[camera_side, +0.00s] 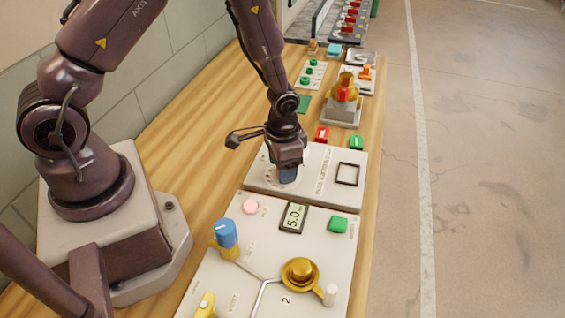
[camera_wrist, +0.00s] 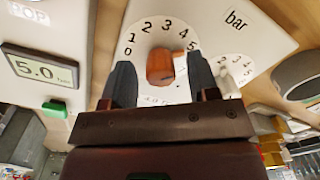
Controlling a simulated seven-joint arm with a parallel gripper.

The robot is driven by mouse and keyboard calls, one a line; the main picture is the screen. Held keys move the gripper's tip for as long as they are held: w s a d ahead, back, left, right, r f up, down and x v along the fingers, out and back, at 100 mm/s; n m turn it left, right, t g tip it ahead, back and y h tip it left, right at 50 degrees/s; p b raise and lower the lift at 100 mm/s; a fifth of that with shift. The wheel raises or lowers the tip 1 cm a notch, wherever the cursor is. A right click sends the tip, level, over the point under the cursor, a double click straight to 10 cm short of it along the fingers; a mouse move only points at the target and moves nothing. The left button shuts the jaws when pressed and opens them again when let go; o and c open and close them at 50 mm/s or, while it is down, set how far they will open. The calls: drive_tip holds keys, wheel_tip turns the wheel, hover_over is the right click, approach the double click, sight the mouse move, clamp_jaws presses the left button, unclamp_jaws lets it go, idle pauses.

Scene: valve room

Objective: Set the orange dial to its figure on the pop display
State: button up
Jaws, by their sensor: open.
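The orange dial (camera_wrist: 160,68) stands at the centre of a white round scale with figures from 0 up to 5 in the wrist view. Which figure it points to is not clear. A display (camera_wrist: 42,68) reading 5.0 is at the left, below a POP label (camera_wrist: 28,12). A display reading 5.0 also shows in the side view (camera_side: 293,217). My gripper (camera_wrist: 161,78) is open, with one finger on each side of the dial; contact is not clear. In the side view my gripper (camera_side: 288,174) points down at the white panel and hides the dial.
A second numbered scale (camera_wrist: 237,68) is partly hidden behind the right finger. The near panel holds a blue knob (camera_side: 227,235), a brass valve (camera_side: 300,272), a pink button (camera_side: 250,206) and a green button (camera_side: 338,224). Red (camera_side: 322,133) and green (camera_side: 356,142) blocks stand beyond my gripper.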

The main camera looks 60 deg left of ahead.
sight(271, 181)
wheel_tip(271, 181, up, 13)
drive_tip(key=shift+d, duration=0.15)
idle(0.4)
drive_tip(key=shift+s, duration=0.1)
drive_tip(key=s+r+n+t, duration=0.1)
drive_tip(key=s+r+t, duration=0.1)
drive_tip(key=s+r, duration=0.5)
drive_tip(key=s+r+t, duration=0.3)
drive_tip(key=s+r, duration=0.4)
drive_tip(key=r, duration=0.5)
drive_tip(key=shift+s+d+n+t, duration=0.2)
drive_tip(key=shift+d+n+t, duration=0.1)
drive_tip(key=shift+d+n, duration=0.1)
